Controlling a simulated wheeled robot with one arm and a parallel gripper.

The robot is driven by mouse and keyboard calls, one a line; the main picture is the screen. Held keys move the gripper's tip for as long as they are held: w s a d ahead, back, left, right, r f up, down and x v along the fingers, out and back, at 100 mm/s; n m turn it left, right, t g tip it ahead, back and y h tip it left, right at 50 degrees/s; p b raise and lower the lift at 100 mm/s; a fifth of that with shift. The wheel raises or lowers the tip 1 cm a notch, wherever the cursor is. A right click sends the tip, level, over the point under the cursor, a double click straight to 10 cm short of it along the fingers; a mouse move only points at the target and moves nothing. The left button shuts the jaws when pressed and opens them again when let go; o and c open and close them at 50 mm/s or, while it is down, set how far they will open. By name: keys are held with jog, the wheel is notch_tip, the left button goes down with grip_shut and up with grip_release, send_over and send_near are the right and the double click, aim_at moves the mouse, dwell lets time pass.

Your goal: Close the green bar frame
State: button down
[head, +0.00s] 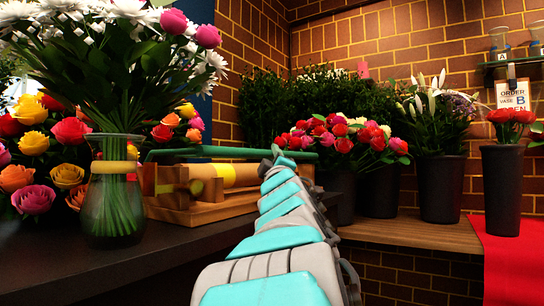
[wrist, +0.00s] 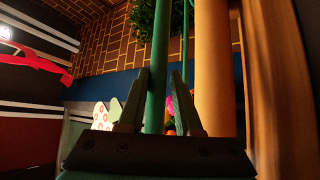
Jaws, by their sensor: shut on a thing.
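The green bar frame (head: 215,152) runs roughly level just above a tan roll (head: 238,175) on a wooden stand (head: 170,210) on the dark counter. In the wrist view its long green bar (wrist: 160,45) passes between the fingers of my gripper (wrist: 158,78), which is shut on it. The tan roll (wrist: 213,75) lies alongside the bar there, to its right and apart from it. In the head view my arm reaches forward to the bar's right part, and the arm hides my fingers and part of the stand.
A glass vase (head: 110,215) of white and pink flowers stands left of the stand, close to the bar's left end. Roses crowd behind it. Dark buckets (head: 440,190) of flowers stand at the right on a wooden shelf (head: 410,232), beside a red cloth (head: 515,265).

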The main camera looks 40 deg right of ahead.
jog(key=shift+w+d+f, duration=0.15)
jog(key=shift+f, duration=0.35)
jog(key=shift+w+d+f, duration=0.15)
jog(key=shift+f, duration=0.35)
jog(key=c, duration=0.8)
grip_release()
jog(key=shift+r, duration=0.1)
jog(key=shift+o, duration=0.6)
jog(key=shift+a+r, duration=0.1)
jog(key=shift+r, duration=0.15)
jog(key=shift+s+r, duration=0.1)
jog(key=shift+r, duration=0.2)
jog(key=shift+a, duration=0.1)
